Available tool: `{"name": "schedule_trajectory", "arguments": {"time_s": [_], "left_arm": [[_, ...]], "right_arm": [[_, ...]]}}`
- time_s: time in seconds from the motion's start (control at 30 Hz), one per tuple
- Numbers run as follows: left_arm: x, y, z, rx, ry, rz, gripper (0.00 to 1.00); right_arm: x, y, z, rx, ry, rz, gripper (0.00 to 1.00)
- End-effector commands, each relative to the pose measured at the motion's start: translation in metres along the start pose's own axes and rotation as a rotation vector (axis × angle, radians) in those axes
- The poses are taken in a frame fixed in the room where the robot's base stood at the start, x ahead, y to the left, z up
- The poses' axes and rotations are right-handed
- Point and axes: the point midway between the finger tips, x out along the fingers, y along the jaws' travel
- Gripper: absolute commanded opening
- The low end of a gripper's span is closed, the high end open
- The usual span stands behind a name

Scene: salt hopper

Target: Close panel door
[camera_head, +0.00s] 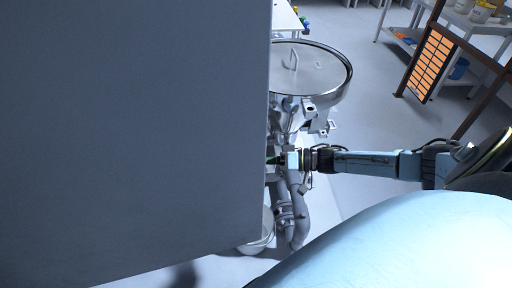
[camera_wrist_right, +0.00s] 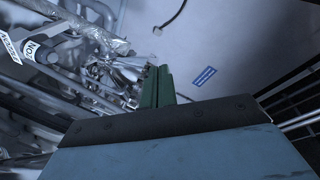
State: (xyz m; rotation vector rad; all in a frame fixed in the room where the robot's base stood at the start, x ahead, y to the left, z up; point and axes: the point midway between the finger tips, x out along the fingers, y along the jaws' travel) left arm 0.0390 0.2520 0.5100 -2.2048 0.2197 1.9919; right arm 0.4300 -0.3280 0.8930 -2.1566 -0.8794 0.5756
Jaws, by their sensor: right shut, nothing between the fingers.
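A large flat grey panel (camera_head: 130,140) fills the left half of the head view, close to the camera. It looks like the panel door, but I cannot tell whether it is the door or a cabinet side; no handle or hinge shows. My right gripper (camera_head: 273,160) reaches in from the right to the panel's right edge, which partly hides the fingertips. I cannot tell whether it touches the panel. In the right wrist view its green fingers (camera_wrist_right: 157,86) are together and empty. My left gripper is not in view.
A round-lidded metal hopper (camera_head: 312,70) with pipes (camera_head: 296,210) stands beyond the panel's right edge. Shelves (camera_head: 405,38) and a brown rack with orange bins (camera_head: 430,65) stand at the back right. Pipes and a labelled tube (camera_wrist_right: 40,48) lie left of the fingers. Grey floor (camera_head: 370,115) is open between.

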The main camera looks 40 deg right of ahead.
Motion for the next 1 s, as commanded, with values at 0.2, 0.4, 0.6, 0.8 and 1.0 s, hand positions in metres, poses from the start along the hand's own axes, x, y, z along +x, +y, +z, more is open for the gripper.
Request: {"name": "schedule_trajectory", "arguments": {"time_s": [0.2, 0.4, 0.6, 0.8, 1.0], "left_arm": [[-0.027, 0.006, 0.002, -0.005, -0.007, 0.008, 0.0], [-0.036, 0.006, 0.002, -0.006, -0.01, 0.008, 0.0], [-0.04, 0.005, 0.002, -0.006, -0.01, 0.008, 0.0], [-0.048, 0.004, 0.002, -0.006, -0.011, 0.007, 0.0], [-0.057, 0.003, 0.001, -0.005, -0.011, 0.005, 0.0]], "right_arm": [[-0.044, -0.127, -0.045, 0.351, -0.318, -0.28, 0.0], [-0.08, -0.181, -0.052, 0.575, -0.53, -0.338, 0.0], [-0.081, -0.198, -0.048, 0.635, -0.583, -0.346, 0.0], [-0.053, -0.215, -0.035, 0.633, -0.581, -0.348, 0.0], [-0.018, -0.235, -0.017, 0.632, -0.58, -0.348, 0.0]]}}
